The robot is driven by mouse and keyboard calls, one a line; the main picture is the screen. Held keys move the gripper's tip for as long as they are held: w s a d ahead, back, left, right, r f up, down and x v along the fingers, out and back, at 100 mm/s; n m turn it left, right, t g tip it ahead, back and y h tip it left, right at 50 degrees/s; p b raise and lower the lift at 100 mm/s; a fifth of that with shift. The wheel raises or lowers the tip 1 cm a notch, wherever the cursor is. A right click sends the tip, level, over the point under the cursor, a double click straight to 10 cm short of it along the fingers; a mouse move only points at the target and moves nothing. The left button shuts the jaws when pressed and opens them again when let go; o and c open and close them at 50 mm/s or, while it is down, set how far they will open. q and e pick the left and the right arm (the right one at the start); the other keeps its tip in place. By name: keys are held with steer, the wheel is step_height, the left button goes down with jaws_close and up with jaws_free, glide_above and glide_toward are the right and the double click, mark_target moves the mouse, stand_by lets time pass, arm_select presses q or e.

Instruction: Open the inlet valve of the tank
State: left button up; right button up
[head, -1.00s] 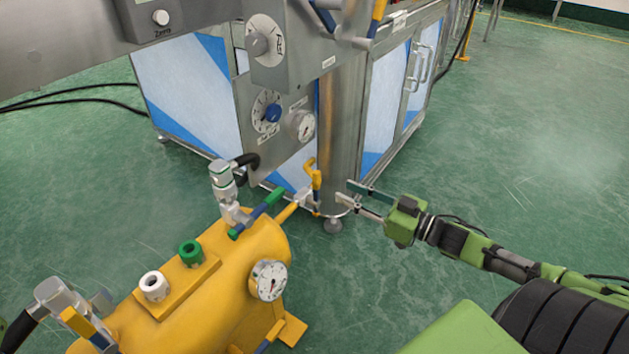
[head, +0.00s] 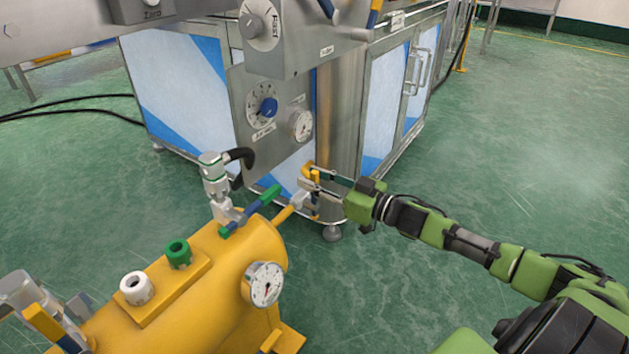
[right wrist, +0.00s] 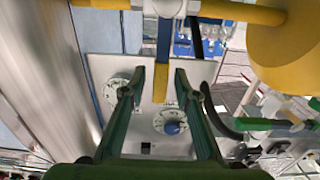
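The yellow tank (head: 215,290) lies at the lower left of the head view. A small valve handle in yellow and blue (head: 316,208) sits at the end of the pipe on the tank's far side. My right gripper (head: 311,179) reaches it from the right. In the right wrist view the handle's yellow end (right wrist: 160,84) is between the two spread fingers (right wrist: 161,76), with gaps on both sides. The gripper is open; contact with the handle cannot be told. A second handle, green and blue (head: 251,211), stands on the tank. My left gripper is not in view.
A steel machine cabinet (head: 338,125) with a dial panel (head: 285,155) stands close behind the valve. The tank carries a gauge (head: 265,285), a green cap (head: 178,254) and a white cap (head: 136,288). Green floor (head: 510,140) is free at the right.

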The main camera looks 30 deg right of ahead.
jaws_close()
